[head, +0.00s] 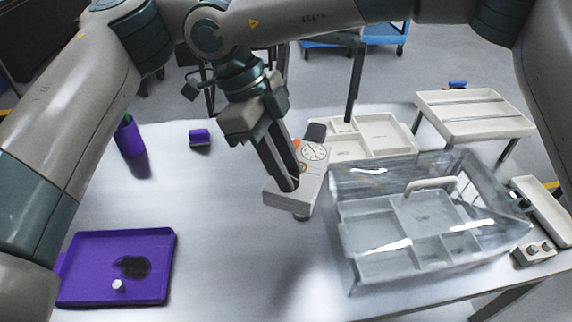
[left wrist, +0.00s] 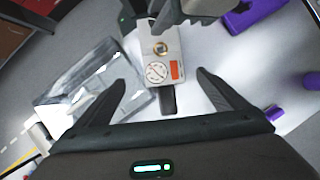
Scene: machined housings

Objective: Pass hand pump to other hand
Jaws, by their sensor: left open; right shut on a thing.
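The hand pump (head: 317,173) is a pale grey block with a round dial, an orange-red patch and a dark end piece. It is in the middle of the head view, over the table. My right gripper (head: 288,182) is shut on it, fingers reaching down across the body. In the left wrist view the pump (left wrist: 164,48) points its dark end towards my left gripper (left wrist: 162,80). That gripper is open and empty, its fingers spread on either side of the dark end. I cannot clearly make out the left gripper in the head view, where my right arm crosses the middle.
A clear-walled box (head: 372,219) with compartments stands right of the pump, with a cream tray (head: 384,151) behind it. A purple tray (head: 84,262) lies front left. A purple cylinder (head: 131,139) and a small purple block (head: 200,136) stand farther back. The table's front middle is clear.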

